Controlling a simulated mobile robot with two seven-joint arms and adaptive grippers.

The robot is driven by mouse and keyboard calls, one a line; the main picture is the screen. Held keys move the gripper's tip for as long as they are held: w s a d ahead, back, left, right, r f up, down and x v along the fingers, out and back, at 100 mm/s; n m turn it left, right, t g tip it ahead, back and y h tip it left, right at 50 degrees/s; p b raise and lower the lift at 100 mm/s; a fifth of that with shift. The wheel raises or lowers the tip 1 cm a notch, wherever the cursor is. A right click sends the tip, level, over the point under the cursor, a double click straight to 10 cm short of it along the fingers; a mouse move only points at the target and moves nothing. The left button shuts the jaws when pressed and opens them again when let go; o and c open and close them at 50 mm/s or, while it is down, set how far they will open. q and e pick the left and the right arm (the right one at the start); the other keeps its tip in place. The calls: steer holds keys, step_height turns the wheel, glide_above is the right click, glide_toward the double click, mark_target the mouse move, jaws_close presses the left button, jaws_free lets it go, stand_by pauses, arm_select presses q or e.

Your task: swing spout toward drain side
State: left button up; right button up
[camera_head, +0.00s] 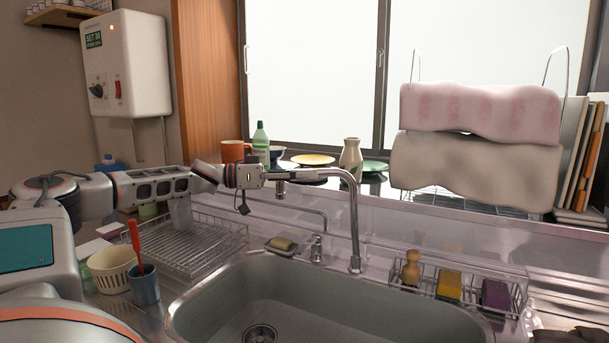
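The metal spout (355,215) rises from the back edge of the sink, bends over, and runs left above the dish rack side. Its outlet end (281,188) points down at the left. My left gripper (262,179) is at that end of the spout, reaching in from the left. Its fingers are small and partly hidden, so I cannot tell whether they touch the spout or are closed. The drain (260,334) is at the bottom of the sink basin (340,300), low in the picture. My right gripper is not in view.
A wire dish rack (215,240) stands left of the sink. A white cup (110,272) and a blue cup with a red brush (144,287) are near my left arm. A sponge caddy (425,276) is right of the spout. Dishes and a vase (350,155) line the sill.

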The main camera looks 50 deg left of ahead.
arm_select(q)
steer(key=shift+s+r, duration=0.1)
steer(key=shift+r, duration=0.05)
steer(key=shift+v, duration=0.9)
steer(key=v, duration=1)
